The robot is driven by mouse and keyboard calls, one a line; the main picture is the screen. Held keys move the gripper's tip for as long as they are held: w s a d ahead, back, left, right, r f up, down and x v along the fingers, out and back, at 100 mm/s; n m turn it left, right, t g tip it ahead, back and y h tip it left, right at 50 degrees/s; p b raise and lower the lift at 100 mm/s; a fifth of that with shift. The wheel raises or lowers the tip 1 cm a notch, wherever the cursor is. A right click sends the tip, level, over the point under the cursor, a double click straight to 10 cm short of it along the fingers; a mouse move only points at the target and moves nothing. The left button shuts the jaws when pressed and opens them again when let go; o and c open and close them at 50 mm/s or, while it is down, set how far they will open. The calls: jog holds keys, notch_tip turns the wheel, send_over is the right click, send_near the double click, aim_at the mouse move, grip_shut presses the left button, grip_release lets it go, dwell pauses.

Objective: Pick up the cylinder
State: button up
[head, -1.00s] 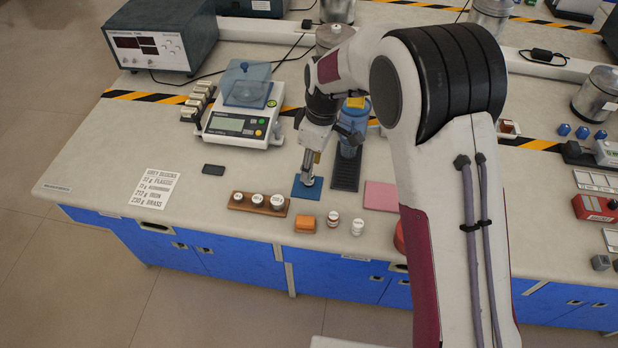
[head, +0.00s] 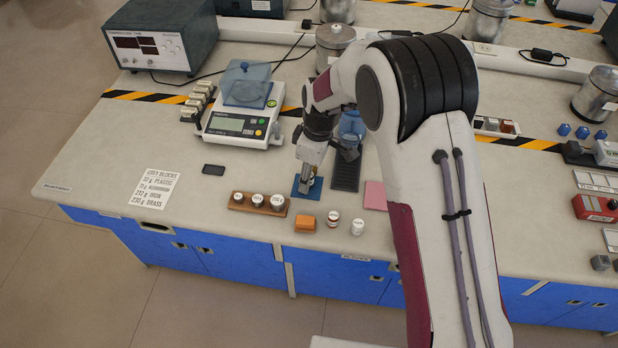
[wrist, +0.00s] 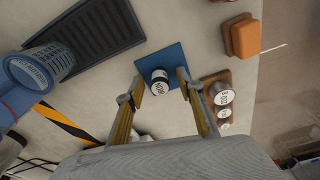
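A small cylinder (wrist: 159,86) with a dark side and a white lettered top stands on a blue square mat (wrist: 172,54) in the wrist view. My gripper (wrist: 160,79) is open, with one finger on either side of the cylinder and visible gaps between. Whether the fingertips are down at its height is hard to judge. In the head view my gripper (head: 306,185) is over the blue mat (head: 300,192) and largely hides the cylinder.
A wooden block with weights (head: 258,203) stands left of the mat. An orange block (head: 305,224) and two small labelled jars (head: 333,218) are in front. A dark tray (head: 345,172) lies to the right, and a balance (head: 238,126) stands behind left.

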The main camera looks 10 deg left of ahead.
grip_shut()
jog(key=shift+r, duration=0.1)
jog(key=shift+r, duration=4.95)
jog(key=shift+m, duration=0.3)
